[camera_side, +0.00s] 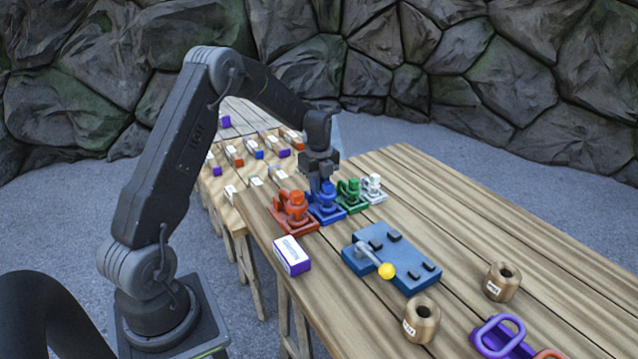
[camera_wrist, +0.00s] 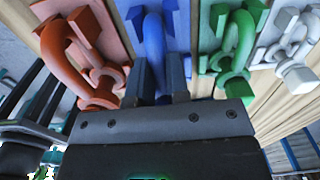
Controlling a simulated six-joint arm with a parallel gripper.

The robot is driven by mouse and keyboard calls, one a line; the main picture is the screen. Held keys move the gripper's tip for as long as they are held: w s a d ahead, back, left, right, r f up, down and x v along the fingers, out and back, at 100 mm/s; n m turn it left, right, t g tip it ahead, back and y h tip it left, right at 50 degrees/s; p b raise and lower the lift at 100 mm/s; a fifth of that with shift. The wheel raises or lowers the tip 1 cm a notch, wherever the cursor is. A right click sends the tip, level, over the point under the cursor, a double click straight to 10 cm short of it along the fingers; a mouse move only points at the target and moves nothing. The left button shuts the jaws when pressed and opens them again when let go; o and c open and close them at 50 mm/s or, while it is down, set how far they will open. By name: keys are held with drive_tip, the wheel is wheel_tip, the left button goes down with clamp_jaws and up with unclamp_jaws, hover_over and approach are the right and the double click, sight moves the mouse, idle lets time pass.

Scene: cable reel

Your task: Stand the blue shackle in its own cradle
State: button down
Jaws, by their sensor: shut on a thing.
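The blue shackle (camera_side: 326,201) is at the blue cradle (camera_side: 330,217), second from the left in a row of coloured cradles in the side view. My gripper (camera_side: 321,183) comes down from above and is shut on the blue shackle. In the wrist view my gripper's fingers (camera_wrist: 160,75) are around the near part of the blue shackle (camera_wrist: 153,40), whose curved bow runs away over the blue cradle plate (camera_wrist: 179,22). The fingers hide part of the shackle, so I cannot tell whether its bottom rests fully on the cradle.
A red shackle (camera_side: 297,202) stands close to the left; green (camera_side: 349,190) and white (camera_side: 372,184) ones stand to the right. A white-and-purple box (camera_side: 292,255), a blue lever panel (camera_side: 405,265) and two wooden reels (camera_side: 421,321) are nearer. The table's back right is clear.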

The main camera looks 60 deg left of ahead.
drive_tip(key=shift+f, duration=0.35)
drive_tip(key=c, duration=1)
unclamp_jaws()
wheel_tip(320, 180, up, 14)
drive_tip(key=f, duration=0.1)
drive_tip(key=s+d+r+n+t, duration=0.1)
drive_tip(key=s+d+r+n, duration=0.3)
drive_tip(key=d+r, duration=0.4)
drive_tip(key=s+d+n+t, duration=0.1)
drive_tip(key=s+d+n, duration=0.3)
drive_tip(key=s+d, duration=0.2)
drive_tip(key=s+d+n+t, duration=0.2)
drive_tip(key=s+d+n, duration=0.3)
drive_tip(key=s+d, duration=0.1)
drive_tip(key=s+d+f+n+t, duration=0.1)
drive_tip(key=s+d+n, duration=0.4)
drive_tip(key=s, duration=0.3)
drive_tip(key=shift+s+d+t, duration=0.1)
drive_tip(key=shift+d+t, duration=0.2)
drive_tip(key=shift+d, duration=0.15)
